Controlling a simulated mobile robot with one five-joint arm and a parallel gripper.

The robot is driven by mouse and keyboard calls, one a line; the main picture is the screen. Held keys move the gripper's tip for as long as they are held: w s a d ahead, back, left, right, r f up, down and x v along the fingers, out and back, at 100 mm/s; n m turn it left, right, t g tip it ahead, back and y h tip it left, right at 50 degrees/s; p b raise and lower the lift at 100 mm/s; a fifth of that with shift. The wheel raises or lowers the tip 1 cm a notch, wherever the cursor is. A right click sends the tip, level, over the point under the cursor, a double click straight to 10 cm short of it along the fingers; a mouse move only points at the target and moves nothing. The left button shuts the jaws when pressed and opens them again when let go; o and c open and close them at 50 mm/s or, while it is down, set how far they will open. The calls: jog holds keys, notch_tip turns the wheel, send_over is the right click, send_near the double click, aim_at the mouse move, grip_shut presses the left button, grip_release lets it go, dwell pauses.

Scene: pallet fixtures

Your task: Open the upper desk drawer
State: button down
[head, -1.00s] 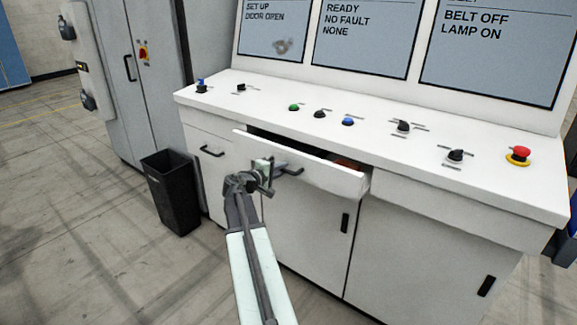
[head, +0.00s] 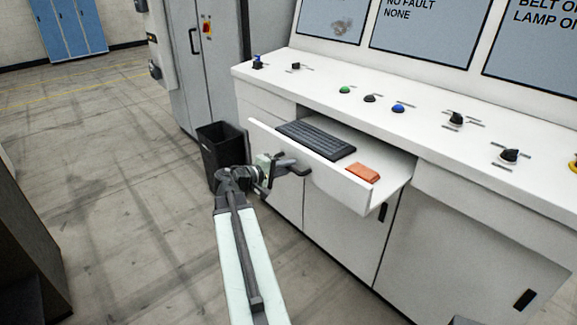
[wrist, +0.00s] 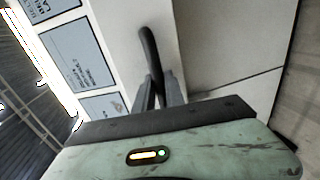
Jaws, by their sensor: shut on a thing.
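The upper desk drawer (head: 335,180) is pulled well out of the white desk in the head view. A black keyboard (head: 316,140) and an orange box-like item (head: 362,173) lie inside it. My gripper (head: 284,167) is at the drawer's front, shut on its dark bar handle (head: 298,168). In the wrist view the two fingers of my gripper (wrist: 160,88) close around the handle (wrist: 149,50), with the white drawer front behind it. The part of the handle between the fingers is hidden.
The desk top (head: 330,98) carries buttons and knobs, with screens (head: 425,30) behind. A black bin (head: 221,153) stands left of the desk, near my arm. A dark block (head: 25,240) stands at the far left. The floor between is clear.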

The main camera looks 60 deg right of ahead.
jog(key=shift+w+d, duration=0.1)
jog(key=shift+d, duration=0.1)
jog(key=c, duration=1.4)
grip_release()
jog(key=shift+c, duration=0.2)
jog(key=p+v, duration=0.1)
jog(key=v, duration=0.6)
jog(key=shift+a, duration=0.35)
